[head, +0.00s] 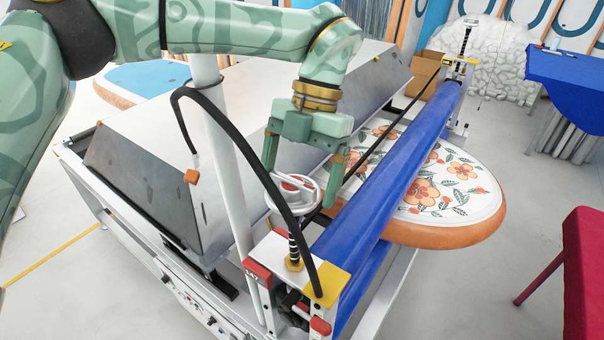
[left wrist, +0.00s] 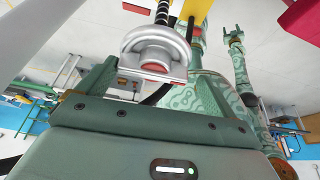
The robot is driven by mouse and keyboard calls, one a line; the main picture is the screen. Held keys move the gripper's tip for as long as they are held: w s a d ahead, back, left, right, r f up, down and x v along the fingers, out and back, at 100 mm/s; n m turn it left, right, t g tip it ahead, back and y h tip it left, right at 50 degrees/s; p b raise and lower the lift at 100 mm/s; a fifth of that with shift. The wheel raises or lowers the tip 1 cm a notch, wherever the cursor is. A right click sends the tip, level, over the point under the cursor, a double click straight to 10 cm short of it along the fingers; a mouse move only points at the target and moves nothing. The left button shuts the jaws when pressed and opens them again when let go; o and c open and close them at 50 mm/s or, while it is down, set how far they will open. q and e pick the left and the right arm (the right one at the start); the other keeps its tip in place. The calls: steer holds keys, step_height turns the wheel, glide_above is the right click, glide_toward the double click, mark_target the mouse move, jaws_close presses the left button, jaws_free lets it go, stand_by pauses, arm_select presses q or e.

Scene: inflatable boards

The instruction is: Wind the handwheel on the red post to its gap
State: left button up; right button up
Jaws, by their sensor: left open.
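The handwheel (head: 296,192) is a white-grey disc with a raised grip and red marks. It sits atop a black-and-white banded spindle at the near end of the blue roller. Red blocks (head: 257,272) mark the post below it. My left gripper (head: 303,184) is open, pointing down, with one finger on each side of the handwheel. In the left wrist view the handwheel (left wrist: 154,52) lies between the spread fingers; contact cannot be told. The gap is not clearly visible. A small green gripper (left wrist: 232,34), apparently my right one, shows far off, too small to judge.
A blue roller (head: 400,170) runs away to a far post (head: 460,65). A floral board (head: 450,195) lies beneath it. A black hose (head: 250,165) arches close to my left gripper. A red table (head: 582,265) stands at right, with clear floor before it.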

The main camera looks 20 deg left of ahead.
arm_select(q)
steer(key=shift+a+f, duration=0.15)
steer(key=shift+f, duration=0.25)
steer(key=v, duration=0.5)
steer(key=a+v, duration=0.1)
steer(key=v, duration=0.1)
steer(key=shift+w+d+r, duration=0.2)
steer(key=shift+w+r, duration=0.1)
steer(key=shift+w, duration=0.05)
steer(key=d+p+v, duration=0.1)
steer(key=p+v, duration=0.2)
steer(key=v, duration=0.6)
steer(key=shift+s+r, duration=0.25)
arm_select(e)
step_height(320, 180, up, 4)
steer(key=shift+w+a+f, duration=0.15)
steer(key=shift+f, duration=0.1)
arm_select(q)
steer(key=shift+s, duration=0.1)
